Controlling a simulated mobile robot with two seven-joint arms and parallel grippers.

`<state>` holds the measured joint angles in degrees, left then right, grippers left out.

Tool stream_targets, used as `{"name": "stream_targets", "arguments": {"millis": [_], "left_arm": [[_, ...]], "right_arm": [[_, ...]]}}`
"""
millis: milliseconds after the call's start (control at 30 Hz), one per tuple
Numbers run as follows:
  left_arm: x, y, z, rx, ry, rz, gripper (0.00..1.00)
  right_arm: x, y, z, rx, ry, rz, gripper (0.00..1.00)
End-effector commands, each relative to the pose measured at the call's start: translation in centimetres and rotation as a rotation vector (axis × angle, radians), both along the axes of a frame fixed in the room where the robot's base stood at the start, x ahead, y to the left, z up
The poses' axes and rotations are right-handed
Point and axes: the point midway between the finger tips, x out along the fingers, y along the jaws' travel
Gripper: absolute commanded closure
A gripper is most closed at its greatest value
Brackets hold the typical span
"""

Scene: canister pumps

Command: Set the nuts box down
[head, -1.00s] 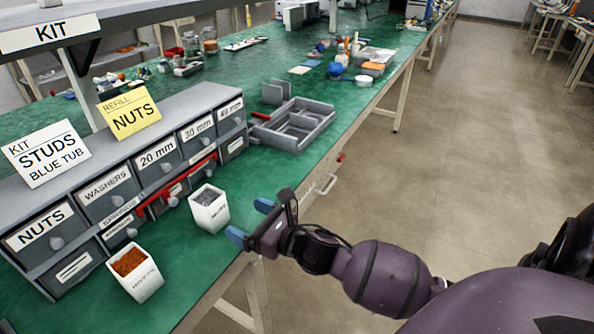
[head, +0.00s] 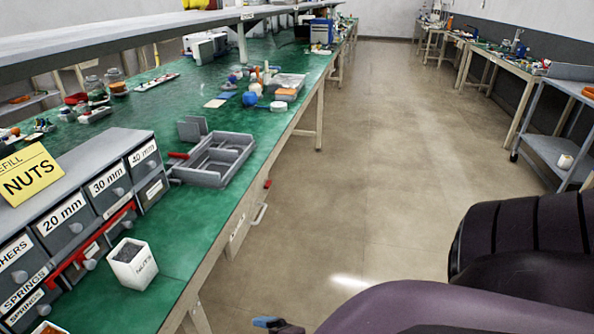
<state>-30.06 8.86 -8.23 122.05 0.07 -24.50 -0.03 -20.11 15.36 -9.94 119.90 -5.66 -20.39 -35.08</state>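A piece of my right gripper (head: 268,322) shows at the bottom edge, with one blue fingertip, to the right of the box and off the bench edge. The rest of it is cut off, so its opening is hidden. My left gripper is not in view.
The grey drawer unit (head: 107,170) stands behind the box, with a yellow NUTS card (head: 28,176) on top. A grey divided tray (head: 213,160) lies farther along the bench. Open floor (head: 370,190) lies to the right, with a grey cart (head: 560,150) beyond.

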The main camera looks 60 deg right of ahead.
Motion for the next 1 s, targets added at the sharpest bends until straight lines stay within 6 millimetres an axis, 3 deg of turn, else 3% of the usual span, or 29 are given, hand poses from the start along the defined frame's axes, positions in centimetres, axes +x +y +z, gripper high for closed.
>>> {"name": "stream_targets", "arguments": {"millis": [33,200,367,800,1000], "left_arm": [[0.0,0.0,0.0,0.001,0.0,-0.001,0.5],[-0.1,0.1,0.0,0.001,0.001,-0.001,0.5],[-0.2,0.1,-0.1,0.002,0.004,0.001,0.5],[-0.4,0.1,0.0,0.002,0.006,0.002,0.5],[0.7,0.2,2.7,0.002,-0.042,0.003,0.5]], "right_arm": [[-1.5,-0.1,-0.6,0.11,0.042,-0.076,0.09],[-5.4,-0.3,-2.2,0.436,0.149,-0.314,0.09],[-7.4,-0.4,-2.8,0.613,0.198,-0.455,0.09],[-7.9,-0.4,-2.8,0.667,0.209,-0.498,0.09],[-7.5,-0.5,-0.9,0.674,0.18,-0.49,0.09]]}}
